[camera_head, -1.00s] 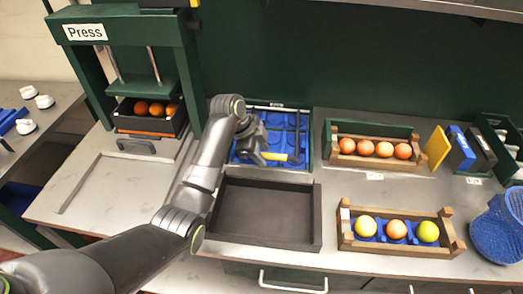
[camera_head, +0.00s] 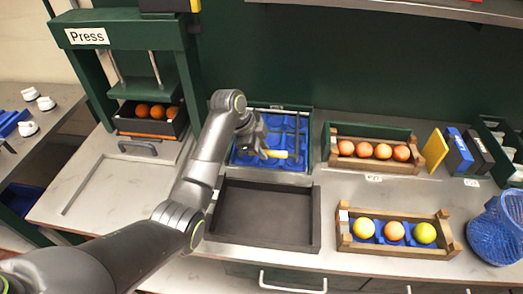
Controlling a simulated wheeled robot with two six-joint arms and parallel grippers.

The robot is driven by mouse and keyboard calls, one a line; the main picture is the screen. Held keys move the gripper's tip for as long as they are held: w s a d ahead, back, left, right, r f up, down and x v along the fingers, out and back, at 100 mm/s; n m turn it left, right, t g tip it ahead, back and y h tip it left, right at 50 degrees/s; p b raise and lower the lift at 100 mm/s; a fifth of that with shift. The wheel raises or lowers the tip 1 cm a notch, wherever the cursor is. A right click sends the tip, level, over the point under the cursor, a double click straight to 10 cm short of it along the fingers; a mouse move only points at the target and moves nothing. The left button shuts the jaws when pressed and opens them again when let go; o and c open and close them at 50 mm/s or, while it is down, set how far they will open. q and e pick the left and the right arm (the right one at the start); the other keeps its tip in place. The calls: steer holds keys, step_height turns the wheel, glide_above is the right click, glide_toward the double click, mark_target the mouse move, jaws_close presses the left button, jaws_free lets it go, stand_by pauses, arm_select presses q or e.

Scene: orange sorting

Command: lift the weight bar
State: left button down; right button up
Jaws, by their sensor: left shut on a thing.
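The weight bar appears to be the dark bar with a short yellow handle (camera_head: 278,154) at the blue tray (camera_head: 245,159) behind the black bin. My left gripper (camera_head: 266,152) is shut on the handle, reaching in from the left over the tray's left half. The fingertips are small and partly hidden by the wrist. I cannot tell clearly whether the bar touches the tray. My right gripper is not in view.
An empty black bin (camera_head: 262,246) stands in front of the blue tray. Wooden crates of oranges (camera_head: 375,168) and mixed fruit (camera_head: 400,249) stand to the right. The press (camera_head: 120,35) holds a black box of oranges (camera_head: 135,127) at left. A blue mesh basket (camera_head: 492,235) is far right.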

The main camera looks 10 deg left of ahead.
arm_select(q)
steer(key=w+r+p, duration=0.3)
steer(key=w+r, duration=0.5)
steer(key=r, duration=0.5)
steer(key=shift+r, duration=0.4)
steer(key=shift+a, duration=0.1)
steer(key=c, duration=1.6)
jaws_free()
steer(key=shift+f, duration=0.1)
steer(key=shift+o, duration=1.3)
steer(key=shift+w+f, duration=0.15)
steer(key=shift+w, duration=0.2)
steer(key=shift+o, duration=0.2)
steer(key=shift+w+f, duration=0.1)
steer(key=shift+w, duration=0.15)
steer(key=shift+s, duration=0.1)
